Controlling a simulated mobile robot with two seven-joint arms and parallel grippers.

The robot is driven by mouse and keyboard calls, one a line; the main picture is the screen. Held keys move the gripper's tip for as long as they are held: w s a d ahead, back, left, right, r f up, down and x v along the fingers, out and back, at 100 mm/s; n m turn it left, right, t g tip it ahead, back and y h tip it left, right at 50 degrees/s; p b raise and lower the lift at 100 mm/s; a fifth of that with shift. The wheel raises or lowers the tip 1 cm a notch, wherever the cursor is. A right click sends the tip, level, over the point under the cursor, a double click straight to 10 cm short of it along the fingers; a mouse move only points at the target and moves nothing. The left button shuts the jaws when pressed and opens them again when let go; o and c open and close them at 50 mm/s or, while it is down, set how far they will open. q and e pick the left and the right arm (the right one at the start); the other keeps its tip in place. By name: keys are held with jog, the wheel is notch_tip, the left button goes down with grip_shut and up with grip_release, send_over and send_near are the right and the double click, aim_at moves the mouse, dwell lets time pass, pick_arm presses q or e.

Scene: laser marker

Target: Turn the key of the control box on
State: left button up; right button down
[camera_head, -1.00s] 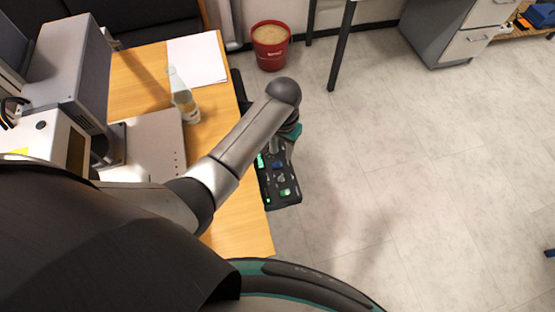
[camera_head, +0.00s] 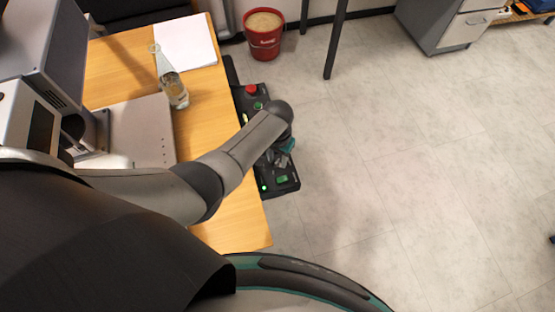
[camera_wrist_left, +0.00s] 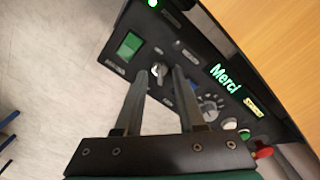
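The black control box (camera_head: 287,190) sits along the right edge of the wooden table. In the left wrist view, the box (camera_wrist_left: 188,48) fills the middle, with a silver key switch (camera_wrist_left: 158,70) on its panel. My left gripper (camera_wrist_left: 161,72) is open, its two fingertips close to the key, one on each side. I cannot tell whether either finger touches it. In the head view, my left gripper (camera_head: 282,161) is over the near part of the box, and my wrist hides some of the panel and the key. My right gripper is in neither view.
Near the key are a green lit switch (camera_wrist_left: 130,45), a dial (camera_wrist_left: 208,108), a "Merci" display (camera_wrist_left: 225,79) and a red button (camera_wrist_left: 263,153). A glass bottle (camera_head: 171,83) and laptop-like grey device (camera_head: 140,132) are on the table.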

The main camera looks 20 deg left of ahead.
pick_arm(q)
jog(key=shift+c, duration=0.3)
grip_shut()
jog(key=shift+f, duration=0.1)
